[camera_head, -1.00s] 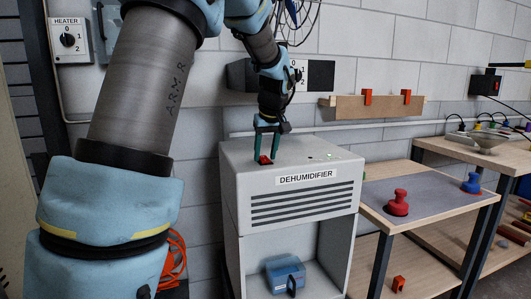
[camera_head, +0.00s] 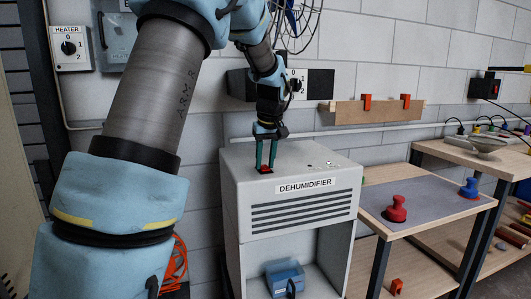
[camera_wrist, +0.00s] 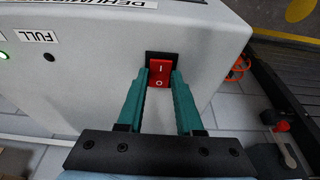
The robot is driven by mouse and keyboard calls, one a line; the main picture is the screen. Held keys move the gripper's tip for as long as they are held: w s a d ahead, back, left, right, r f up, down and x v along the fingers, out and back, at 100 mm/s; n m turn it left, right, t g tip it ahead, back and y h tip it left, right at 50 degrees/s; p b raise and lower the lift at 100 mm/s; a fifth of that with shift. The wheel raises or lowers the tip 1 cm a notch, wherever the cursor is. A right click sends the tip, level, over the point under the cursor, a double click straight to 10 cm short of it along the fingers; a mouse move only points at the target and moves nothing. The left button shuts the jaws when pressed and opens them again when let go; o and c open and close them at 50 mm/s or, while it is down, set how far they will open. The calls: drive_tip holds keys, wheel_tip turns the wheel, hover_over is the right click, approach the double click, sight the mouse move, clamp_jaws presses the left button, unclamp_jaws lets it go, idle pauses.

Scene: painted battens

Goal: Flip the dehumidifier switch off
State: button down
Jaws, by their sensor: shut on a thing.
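The dehumidifier (camera_head: 292,215) is a pale grey box unit with a labelled, slatted front. Its red rocker switch (camera_wrist: 159,72) sits in a black frame on the top face, marked I and O; the O end is nearer my gripper's base in the wrist view. I cannot tell which end is pressed down. My gripper (camera_head: 266,166) points down at the switch, which shows as a small red patch between the fingers. In the wrist view my gripper's green fingers (camera_wrist: 160,76) are shut on the switch, one tip at each side.
A green light (camera_wrist: 4,56) glows near the FULL label. A blue case (camera_head: 284,278) stands in the open space under the unit. To the right, a table holds red (camera_head: 395,209) and blue (camera_head: 469,188) knobbed pieces. A heater dial (camera_head: 68,47) is on the wall.

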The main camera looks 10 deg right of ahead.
sight(266, 169)
drive_tip(key=p, duration=0.1)
drive_tip(key=g+p, duration=0.1)
drive_tip(key=shift+w+a+r+p, duration=0.1)
drive_tip(key=shift+w+r+p, duration=0.2)
drive_tip(key=shift+p, duration=0.05)
drive_tip(key=shift+f+g, duration=0.15)
drive_tip(key=shift+g, duration=0.15)
drive_tip(key=c, duration=0.6)
unclamp_jaws()
drive_tip(key=shift+o, duration=0.2)
wheel_tip(266, 169, up, 11)
drive_tip(key=s+b, duration=0.1)
drive_tip(key=shift+s+f+b, duration=0.2)
drive_tip(key=shift+s+b, duration=0.05)
drive_tip(key=shift+b, duration=0.1)
